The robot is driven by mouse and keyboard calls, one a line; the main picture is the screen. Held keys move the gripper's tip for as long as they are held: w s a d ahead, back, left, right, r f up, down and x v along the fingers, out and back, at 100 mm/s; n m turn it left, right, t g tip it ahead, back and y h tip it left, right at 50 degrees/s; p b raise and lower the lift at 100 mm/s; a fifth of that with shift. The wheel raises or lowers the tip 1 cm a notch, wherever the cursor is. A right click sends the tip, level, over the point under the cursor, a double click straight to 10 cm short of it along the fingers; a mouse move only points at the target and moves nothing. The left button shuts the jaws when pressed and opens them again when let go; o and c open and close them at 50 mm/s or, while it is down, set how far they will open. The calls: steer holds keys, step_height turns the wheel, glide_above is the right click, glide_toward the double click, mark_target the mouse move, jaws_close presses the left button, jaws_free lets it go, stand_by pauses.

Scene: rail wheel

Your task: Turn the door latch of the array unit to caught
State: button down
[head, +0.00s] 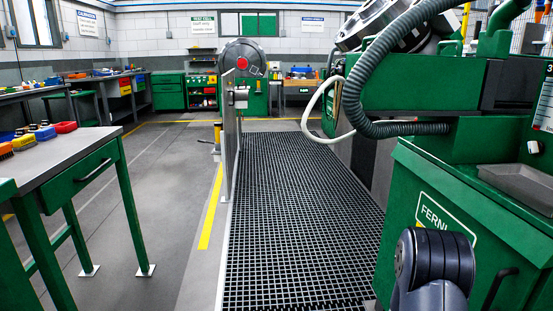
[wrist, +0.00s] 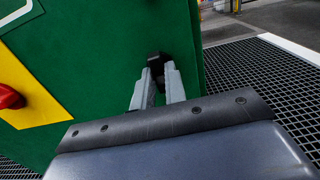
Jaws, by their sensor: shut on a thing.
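In the wrist view my gripper (wrist: 158,74) has its two grey fingers close together on a small black part, which looks like the door latch (wrist: 154,57). The latch sits near the right edge of a green panel (wrist: 105,60), probably the array unit's door. The fingers hide most of the latch, so I cannot tell its turn position. In the head view the fingers are not visible; only part of my arm shows at the bottom right.
A red knob (wrist: 9,97) on a yellow plate (wrist: 30,90) is at the wrist view's left. Black floor grating (wrist: 260,90) lies right of the panel. In the head view, a green cabinet (head: 410,185) with a black handle (head: 497,288) stands at right. The grating walkway (head: 295,200) is clear.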

steer(key=n+p, duration=0.3)
steer(key=n, duration=0.1)
steer(key=shift+p, duration=0.35)
stand_by(0.3)
